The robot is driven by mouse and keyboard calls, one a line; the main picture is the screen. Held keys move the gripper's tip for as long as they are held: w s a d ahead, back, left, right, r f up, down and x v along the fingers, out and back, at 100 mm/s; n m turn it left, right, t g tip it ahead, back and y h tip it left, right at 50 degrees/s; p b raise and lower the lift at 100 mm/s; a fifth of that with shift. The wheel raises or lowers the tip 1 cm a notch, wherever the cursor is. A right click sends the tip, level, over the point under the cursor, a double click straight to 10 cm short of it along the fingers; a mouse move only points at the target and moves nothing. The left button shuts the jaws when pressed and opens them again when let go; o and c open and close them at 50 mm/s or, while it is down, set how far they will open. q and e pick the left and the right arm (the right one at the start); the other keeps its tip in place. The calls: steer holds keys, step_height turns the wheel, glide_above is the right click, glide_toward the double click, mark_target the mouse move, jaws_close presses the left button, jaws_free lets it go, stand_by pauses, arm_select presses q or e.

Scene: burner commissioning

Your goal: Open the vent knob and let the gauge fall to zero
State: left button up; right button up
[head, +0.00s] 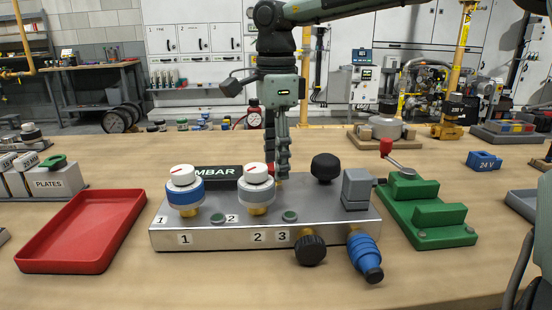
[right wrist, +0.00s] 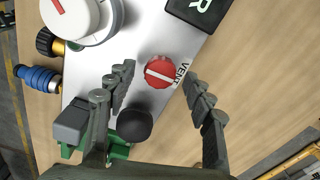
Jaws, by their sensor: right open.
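The red vent knob (right wrist: 160,72) with a white bar lies between my right gripper's fingers in the right wrist view, beside the printed VENT label (right wrist: 182,73). The fingers stand apart on either side and do not appear to touch it. In the head view my right gripper (head: 277,172) points down behind the second white dial (head: 257,178), which hides most of the knob. The black gauge box marked MBAR (head: 222,172) stands behind the dials; its reading is not visible. My left gripper is not in view.
The metal panel (head: 212,240) also carries a blue-ringed dial (head: 184,190), a black round knob (head: 325,167) and a grey block (head: 356,188). A red tray (head: 80,232) is at left, a green stand (head: 428,212) at right. Bare table lies in front.

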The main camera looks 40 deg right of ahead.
step_height(320, 180, up, 12)
steer(key=shift+f, duration=0.2)
stand_by(0.6)
